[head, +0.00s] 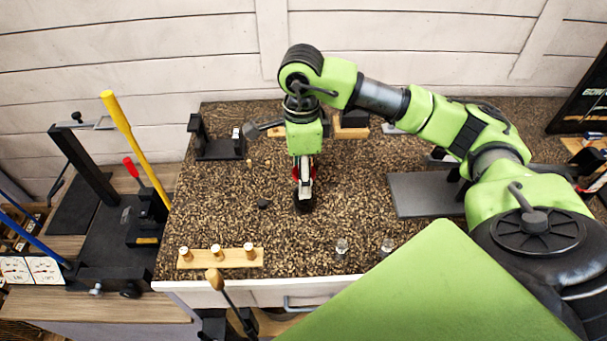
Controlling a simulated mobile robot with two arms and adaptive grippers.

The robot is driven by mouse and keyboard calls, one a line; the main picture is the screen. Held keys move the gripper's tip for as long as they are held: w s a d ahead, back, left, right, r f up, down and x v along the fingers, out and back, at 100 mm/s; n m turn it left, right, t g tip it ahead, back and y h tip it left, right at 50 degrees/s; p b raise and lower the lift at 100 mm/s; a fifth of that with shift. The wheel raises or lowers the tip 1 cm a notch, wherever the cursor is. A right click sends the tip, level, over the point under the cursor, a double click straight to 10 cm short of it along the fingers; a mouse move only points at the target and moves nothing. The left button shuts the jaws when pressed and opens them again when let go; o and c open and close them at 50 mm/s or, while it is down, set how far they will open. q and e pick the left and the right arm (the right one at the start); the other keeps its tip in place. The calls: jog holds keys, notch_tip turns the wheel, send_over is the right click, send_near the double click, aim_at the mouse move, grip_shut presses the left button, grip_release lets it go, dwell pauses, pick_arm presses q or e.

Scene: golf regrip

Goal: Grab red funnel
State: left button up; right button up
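The red funnel (295,173) is on or just above the speckled worktop, mostly hidden behind my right gripper. Only small red parts show on both sides of the gripper. My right arm comes in from the right, and its gripper (304,198) points down in front of the red funnel. The fingers overlap the red parts in the picture. I cannot tell whether they are open or shut, or whether they touch the funnel. My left gripper is not in view.
A wooden block with pegs (220,262) lies at the front left of the worktop (230,205). Two small clear bottles (342,246) stand at the front. A grey plate (425,195) is to the right. A black stand (218,148) is at the back left.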

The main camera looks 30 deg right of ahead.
jog(key=c, duration=0.7)
jog(key=shift+r, duration=0.15)
